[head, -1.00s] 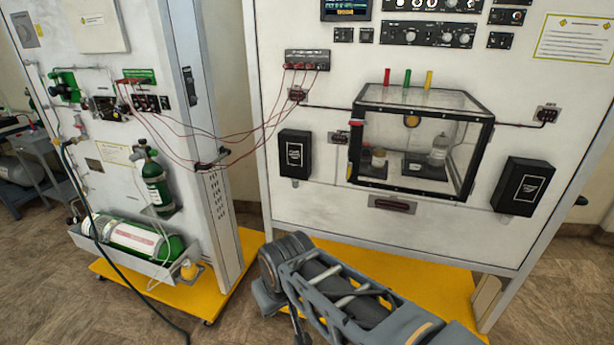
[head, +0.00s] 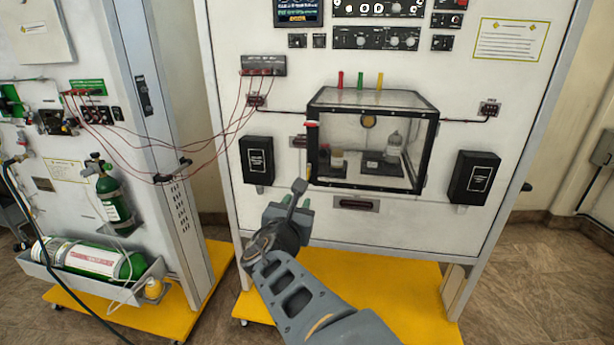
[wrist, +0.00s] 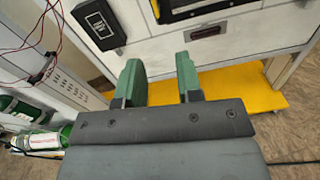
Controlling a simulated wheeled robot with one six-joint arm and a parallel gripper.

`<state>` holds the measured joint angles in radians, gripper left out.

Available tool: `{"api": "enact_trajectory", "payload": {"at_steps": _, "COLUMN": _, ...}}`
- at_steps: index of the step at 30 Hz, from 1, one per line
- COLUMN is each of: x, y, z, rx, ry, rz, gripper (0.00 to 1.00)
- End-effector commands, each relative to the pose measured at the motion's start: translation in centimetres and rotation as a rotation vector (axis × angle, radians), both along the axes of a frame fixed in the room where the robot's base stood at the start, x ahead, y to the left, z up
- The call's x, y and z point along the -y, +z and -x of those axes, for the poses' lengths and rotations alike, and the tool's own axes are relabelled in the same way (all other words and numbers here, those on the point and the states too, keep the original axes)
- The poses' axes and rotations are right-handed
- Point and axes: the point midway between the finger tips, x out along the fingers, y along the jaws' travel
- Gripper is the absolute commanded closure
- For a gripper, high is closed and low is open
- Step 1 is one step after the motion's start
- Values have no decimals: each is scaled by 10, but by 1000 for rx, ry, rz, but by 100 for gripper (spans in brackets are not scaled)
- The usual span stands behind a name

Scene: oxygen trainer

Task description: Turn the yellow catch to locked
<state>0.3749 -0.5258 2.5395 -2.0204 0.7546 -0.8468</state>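The clear box with black edges (head: 372,140) is fixed to the white panel. A small yellow piece (head: 308,172), which looks like the catch, is at the box's lower left front edge. It is too small to tell how it is turned. In the wrist view, a yellow piece (wrist: 155,9) shows at the box's corner near the top edge. My gripper (head: 289,208) is below and left of the box, apart from it. In the wrist view, my gripper's green fingers (wrist: 160,74) are spread with nothing between them.
Black boxes flank the clear box, one on the left (head: 257,160) and one on the right (head: 474,178). A recessed handle (head: 356,204) is under it. Red hoses (head: 225,130) hang at the left. The yellow base (head: 375,285) extends below the panel.

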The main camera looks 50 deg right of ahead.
Motion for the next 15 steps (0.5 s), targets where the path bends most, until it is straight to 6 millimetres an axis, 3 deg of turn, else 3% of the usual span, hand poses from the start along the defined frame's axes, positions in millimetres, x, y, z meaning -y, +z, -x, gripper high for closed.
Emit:
{"api": "enact_trajectory", "payload": {"at_steps": 7, "x": 14, "y": 4, "z": -11, "rx": -71, "ry": 26, "rz": 94, "gripper": 67}}
{"api": "enact_trajectory", "payload": {"at_steps": 15, "x": 58, "y": 3, "z": -37, "rx": -71, "ry": 24, "rz": 92, "gripper": 67}}
